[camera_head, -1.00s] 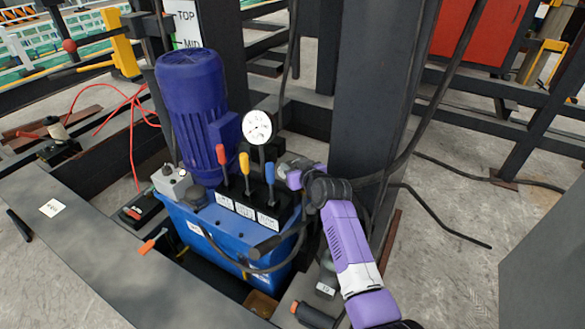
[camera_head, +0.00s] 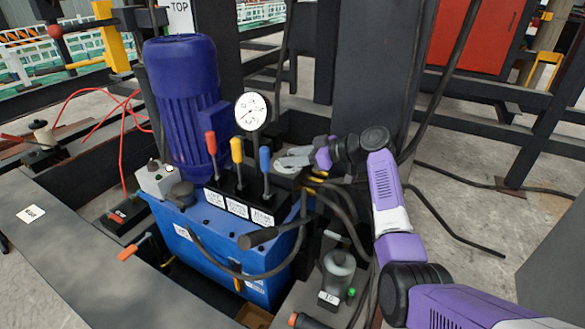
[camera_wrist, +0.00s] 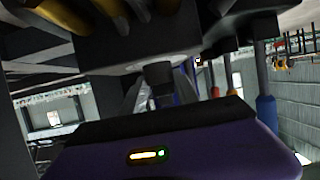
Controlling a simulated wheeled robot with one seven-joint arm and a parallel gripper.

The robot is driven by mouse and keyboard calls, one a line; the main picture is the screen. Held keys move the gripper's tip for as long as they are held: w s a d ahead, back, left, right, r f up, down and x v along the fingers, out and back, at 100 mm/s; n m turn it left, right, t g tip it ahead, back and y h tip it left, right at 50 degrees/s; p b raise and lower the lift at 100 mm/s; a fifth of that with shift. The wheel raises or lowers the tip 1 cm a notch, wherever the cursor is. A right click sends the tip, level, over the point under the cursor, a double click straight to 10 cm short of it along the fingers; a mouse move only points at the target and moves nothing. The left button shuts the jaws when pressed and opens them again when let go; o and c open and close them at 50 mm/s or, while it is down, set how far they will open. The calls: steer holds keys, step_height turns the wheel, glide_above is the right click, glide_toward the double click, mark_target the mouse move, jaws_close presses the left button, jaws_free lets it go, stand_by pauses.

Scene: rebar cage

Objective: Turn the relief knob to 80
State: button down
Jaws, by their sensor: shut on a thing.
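My gripper (camera_head: 284,163) reaches in from the right, beside the blue-handled lever (camera_head: 265,160) on the black valve block of the blue hydraulic unit (camera_head: 215,255). It is shut on a small dark part, which I take for the relief knob (camera_wrist: 158,74); in the wrist view this part sits between the two grey fingers under a dark block. The knob's scale and setting cannot be read. In the head view the gripper hides the knob. A round white pressure gauge (camera_head: 251,111) stands behind the levers; its reading is too small to tell.
A red lever (camera_head: 211,142) and a yellow lever (camera_head: 237,150) stand left of the blue one. A large blue motor (camera_head: 180,105) is behind them. Black hoses (camera_head: 335,205) hang close below my wrist. A dark steel column (camera_head: 368,75) stands right behind it.

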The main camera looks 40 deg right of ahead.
steer(key=shift+f+n+g+y+b, duration=0.1)
steer(key=shift+n+g+y+b, duration=0.3)
steer(key=shift+n+y+b, duration=0.15)
steer(key=c, duration=0.9)
jaws_free()
steer(key=shift+p+v, duration=1.25)
steer(key=shift+v, duration=2.65)
